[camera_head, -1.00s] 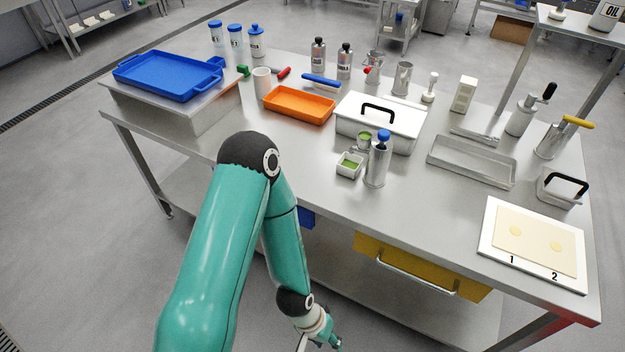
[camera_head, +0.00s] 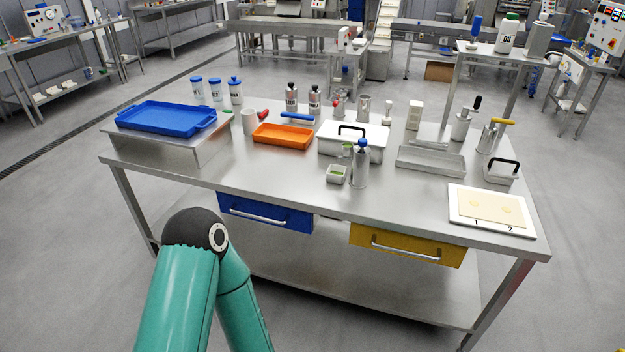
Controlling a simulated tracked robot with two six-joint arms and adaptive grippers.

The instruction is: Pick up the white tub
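Several things could be the white tub, and I cannot tell which it names. A wide white container with a black handle on its lid (camera_head: 368,150) stands at the middle of the steel table. My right gripper is not in view.
The steel table (camera_head: 270,185) holds a blue tray (camera_head: 165,118) on a raised stand, an orange tray (camera_head: 283,136), a steel dispenser with a blue top (camera_head: 360,170) beside the small tub, and a white board with dough (camera_head: 462,214). The table's front left is clear.

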